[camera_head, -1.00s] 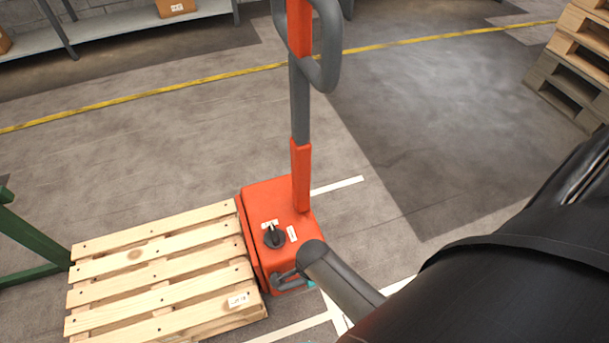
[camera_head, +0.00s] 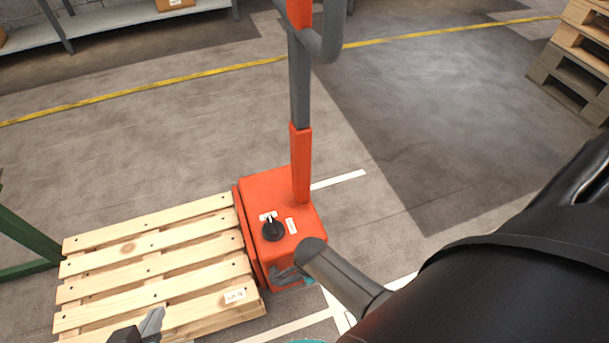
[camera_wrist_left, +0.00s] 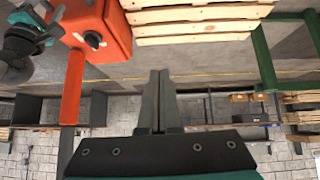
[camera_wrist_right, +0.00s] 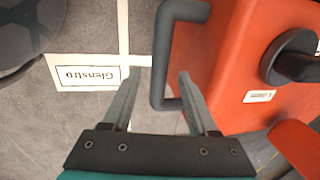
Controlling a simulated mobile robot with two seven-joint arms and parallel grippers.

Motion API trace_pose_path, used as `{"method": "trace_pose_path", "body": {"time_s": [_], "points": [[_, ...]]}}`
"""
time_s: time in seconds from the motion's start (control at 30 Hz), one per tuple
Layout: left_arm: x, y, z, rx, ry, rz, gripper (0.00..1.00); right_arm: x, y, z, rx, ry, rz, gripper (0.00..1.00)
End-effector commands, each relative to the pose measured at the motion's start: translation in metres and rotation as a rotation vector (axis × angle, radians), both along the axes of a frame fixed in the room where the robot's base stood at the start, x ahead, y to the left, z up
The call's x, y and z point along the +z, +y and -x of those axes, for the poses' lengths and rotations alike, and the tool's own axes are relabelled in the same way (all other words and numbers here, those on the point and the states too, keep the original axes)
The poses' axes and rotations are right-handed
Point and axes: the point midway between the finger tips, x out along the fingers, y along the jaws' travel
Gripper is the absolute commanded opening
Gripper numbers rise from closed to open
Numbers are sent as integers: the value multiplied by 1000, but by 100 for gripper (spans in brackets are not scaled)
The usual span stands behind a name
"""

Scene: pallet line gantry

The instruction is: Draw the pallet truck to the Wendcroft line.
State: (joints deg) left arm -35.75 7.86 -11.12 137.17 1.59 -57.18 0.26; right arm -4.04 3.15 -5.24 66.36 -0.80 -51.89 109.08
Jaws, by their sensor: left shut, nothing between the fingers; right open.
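The orange pallet truck (camera_head: 272,195) stands mid-view, with an upright orange and grey tiller (camera_head: 300,90) and a black knob (camera_head: 273,230) on top. A slatted wooden pallet (camera_head: 150,262) lies against its left side. A grey bar handle (camera_wrist_right: 168,60) juts from the truck's body. My right gripper (camera_wrist_right: 159,78) is open, one finger on either side of that handle's near end; in the head view my arm largely hides it. My left gripper (camera_head: 152,325) is shut and empty over the pallet's front edge; its closed fingers also show in the left wrist view (camera_wrist_left: 158,80).
A yellow line (camera_head: 160,88) crosses behind the truck. A green frame (camera_head: 22,240) stands left, stacked pallets (camera_head: 575,65) at right, a shelf (camera_head: 110,30) at the back. The floor behind the truck is clear.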

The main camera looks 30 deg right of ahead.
Motion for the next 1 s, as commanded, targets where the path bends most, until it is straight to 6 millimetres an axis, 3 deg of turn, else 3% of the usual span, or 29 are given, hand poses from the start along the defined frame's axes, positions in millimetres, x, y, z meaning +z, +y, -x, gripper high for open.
{"method": "trace_pose_path", "body": {"time_s": [0.5,0.97,1.0], "points": [[3,-31,-16,-30,-229,120,0,-19,-1,-4,0,0,1,59],[6,-35,-17,-32,-261,138,0,-20,-1,-4,0,0,1,59],[6,-35,-17,-32,-261,138,0,-20,-1,-4,0,0,1,55]]}}
